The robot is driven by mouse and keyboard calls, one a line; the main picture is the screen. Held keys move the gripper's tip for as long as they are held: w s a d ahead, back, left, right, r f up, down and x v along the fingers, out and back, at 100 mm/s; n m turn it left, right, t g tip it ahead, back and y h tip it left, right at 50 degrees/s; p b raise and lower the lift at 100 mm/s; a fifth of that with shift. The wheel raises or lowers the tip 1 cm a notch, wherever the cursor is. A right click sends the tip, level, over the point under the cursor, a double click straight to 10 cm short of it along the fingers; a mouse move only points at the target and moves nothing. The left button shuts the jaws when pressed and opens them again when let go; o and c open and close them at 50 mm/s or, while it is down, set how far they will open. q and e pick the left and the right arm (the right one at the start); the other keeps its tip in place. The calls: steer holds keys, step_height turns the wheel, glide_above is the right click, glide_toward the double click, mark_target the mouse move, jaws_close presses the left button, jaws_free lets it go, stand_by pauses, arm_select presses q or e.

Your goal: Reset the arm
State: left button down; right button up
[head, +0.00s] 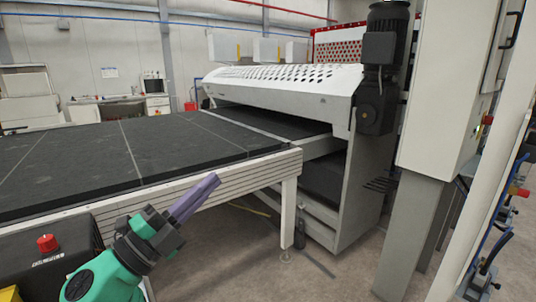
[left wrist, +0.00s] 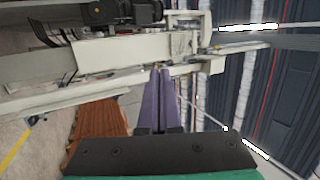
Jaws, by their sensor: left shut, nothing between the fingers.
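My left arm comes in at the bottom left of the head view, with green links and a dark wrist. My left gripper (head: 213,181) has purple fingers, shut together and empty, pointing up and to the right in front of the conveyor table's side rail. In the left wrist view the two purple fingers (left wrist: 161,75) lie side by side with nothing between them. My right gripper is in neither view.
A long table with a black top (head: 140,150) runs into the white roller coater (head: 285,82). A dark motor (head: 380,60) stands at its right end. A grey-white cabinet (head: 450,90) stands at the right. A red button (head: 47,242) is at lower left. Floor shows between.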

arm_select(q)
steer(key=w+a+f+n+t+y, duration=0.35)
steer(key=a+f+n+y, duration=0.75)
steer(key=n+y, duration=0.4)
steer(key=s+a+f+n+g+y, duration=0.1)
steer(key=s+a+f+n+g, duration=0.2)
steer(key=f, duration=0.4)
steer(key=a+f+n+g+y, duration=0.1)
steer(key=f+n+g, duration=0.25)
steer(key=f, duration=0.35)
steer(key=s+d+f+n+g+h, duration=0.25)
steer(key=s+f+g, duration=0.85)
steer(key=s+f, duration=0.75)
step_height(320, 180, down, 21)
steer(key=s, duration=0.1)
steer(key=s+a+f+m+g, duration=0.1)
steer(key=s+a+f+g, duration=0.1)
steer(key=s+f, duration=1.3)
steer(key=shift+s+a+y, duration=0.15)
steer(key=shift+s+y, duration=0.3)
steer(key=shift+s, duration=0.8)
